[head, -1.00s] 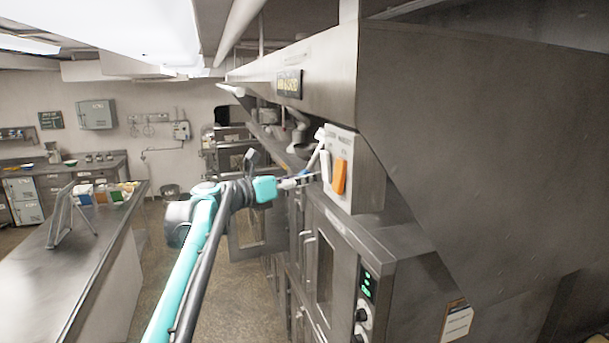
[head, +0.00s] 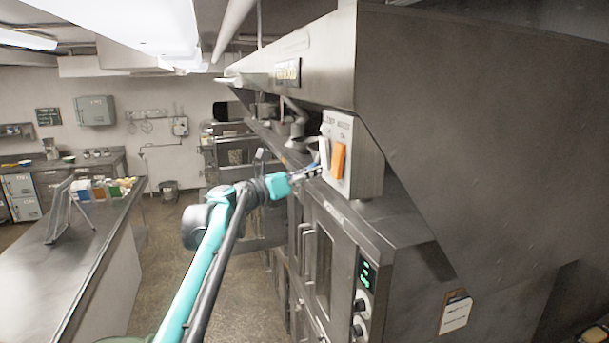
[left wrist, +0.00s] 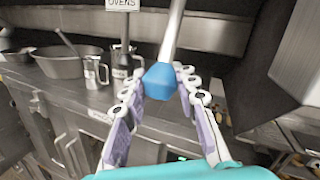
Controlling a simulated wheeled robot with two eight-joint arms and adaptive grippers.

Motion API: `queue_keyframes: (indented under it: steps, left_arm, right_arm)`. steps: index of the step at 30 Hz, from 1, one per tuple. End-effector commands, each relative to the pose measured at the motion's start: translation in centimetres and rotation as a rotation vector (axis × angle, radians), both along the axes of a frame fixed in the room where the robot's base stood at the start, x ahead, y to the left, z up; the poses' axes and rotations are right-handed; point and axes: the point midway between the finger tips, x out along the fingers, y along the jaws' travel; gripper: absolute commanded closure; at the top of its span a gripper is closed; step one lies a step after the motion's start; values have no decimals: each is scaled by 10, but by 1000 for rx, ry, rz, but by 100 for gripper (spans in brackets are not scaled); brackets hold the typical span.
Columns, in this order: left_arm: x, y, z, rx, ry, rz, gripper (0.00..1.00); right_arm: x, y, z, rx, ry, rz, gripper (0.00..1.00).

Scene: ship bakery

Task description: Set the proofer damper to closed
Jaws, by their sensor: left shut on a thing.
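A grey control box (head: 365,160) hangs under the hood with small lettering on its face, too blurred to read. A white lever (head: 324,152) and an orange slab-like part (head: 338,161) show at its front. My left gripper (head: 314,171) is at the lever's lower end. In the left wrist view, a blue faceted knob (left wrist: 159,80) sits at the end of the pale lever shaft (left wrist: 172,30). My left gripper (left wrist: 160,85) is shut on this knob, with a finger on each side. My right gripper is not in view.
Steel ovens with a green display (head: 367,276) stand below the box. The sloping hood (head: 470,130) fills the right. Pots (left wrist: 55,62) and metal jugs (left wrist: 97,70) stand on the steel top beyond the gripper. A counter (head: 85,260) lies at left, with open floor between.

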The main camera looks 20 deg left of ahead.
Motion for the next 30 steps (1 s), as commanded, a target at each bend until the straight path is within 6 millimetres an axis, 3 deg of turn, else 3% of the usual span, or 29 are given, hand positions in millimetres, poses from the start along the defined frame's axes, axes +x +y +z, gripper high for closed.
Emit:
queue_keyframes:
  steps: [1, 6, 16, 22, 30]
  left_arm:
    - [5, -10, -10, -28, -17, -4, 100]
    - [25, -40, -20, -128, -83, -5, 100]
    - [58, -88, -24, -131, -89, -4, 100]
    - [68, -103, -25, -129, -89, -2, 100]
    - [71, -107, -25, -128, -89, -2, 100]
  right_arm:
    - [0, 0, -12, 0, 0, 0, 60]
    - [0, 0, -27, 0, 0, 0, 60]
    - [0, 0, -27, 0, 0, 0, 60]
    - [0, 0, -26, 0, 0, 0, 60]
    - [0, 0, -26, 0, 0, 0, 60]
